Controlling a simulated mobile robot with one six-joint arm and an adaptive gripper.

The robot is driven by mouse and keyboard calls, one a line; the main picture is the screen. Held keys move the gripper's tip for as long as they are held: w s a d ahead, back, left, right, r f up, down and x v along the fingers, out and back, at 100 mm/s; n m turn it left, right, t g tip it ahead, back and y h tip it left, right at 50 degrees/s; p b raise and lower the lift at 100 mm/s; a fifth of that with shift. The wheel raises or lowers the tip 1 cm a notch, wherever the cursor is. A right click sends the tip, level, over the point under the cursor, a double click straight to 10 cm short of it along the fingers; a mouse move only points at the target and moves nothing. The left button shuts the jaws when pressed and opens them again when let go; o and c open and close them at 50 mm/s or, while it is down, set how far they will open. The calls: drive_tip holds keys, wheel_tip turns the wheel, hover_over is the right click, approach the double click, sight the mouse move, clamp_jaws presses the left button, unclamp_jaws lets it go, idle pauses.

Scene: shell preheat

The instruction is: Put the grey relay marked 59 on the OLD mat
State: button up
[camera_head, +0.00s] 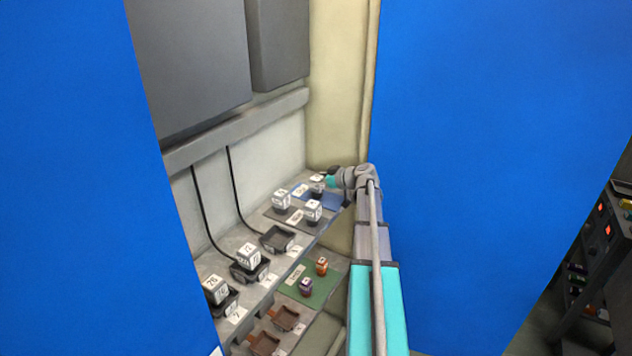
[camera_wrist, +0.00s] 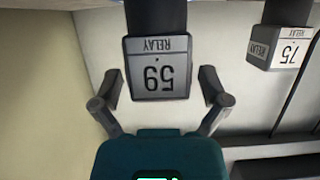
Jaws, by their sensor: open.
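In the wrist view the grey relay marked 59 (camera_wrist: 158,72) stands between the two fingers of my gripper (camera_wrist: 160,88), its number upside down. The fingers are open, with a gap on each side of it. In the head view my gripper (camera_head: 332,179) is at the far end of the shelf, over the blue mat (camera_head: 328,200). A small grey relay (camera_head: 317,179) shows there, partly hidden by the gripper. A grey mat (camera_head: 298,226) lies nearer. The mat labels are too small to read, so I cannot tell which is OLD.
A relay marked 75 (camera_wrist: 285,47) stands to the right in the wrist view. Black sockets (camera_head: 277,239) line the shelf nearer, two holding relays. A lower green mat (camera_head: 322,288) holds small parts. Blue panels flank the opening.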

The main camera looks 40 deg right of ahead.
drive_tip(key=shift+r, duration=0.15)
drive_tip(key=shift+s+d+r+p, duration=0.2)
drive_tip(key=shift+s+r+p, duration=0.1)
drive_tip(key=shift+s+p, duration=0.2)
drive_tip(key=p+v, duration=0.3)
drive_tip(key=v, duration=0.7)
drive_tip(key=shift+s+d, duration=0.2)
drive_tip(key=shift+s, duration=0.2)
drive_tip(key=shift+w, duration=0.1)
idle(0.9)
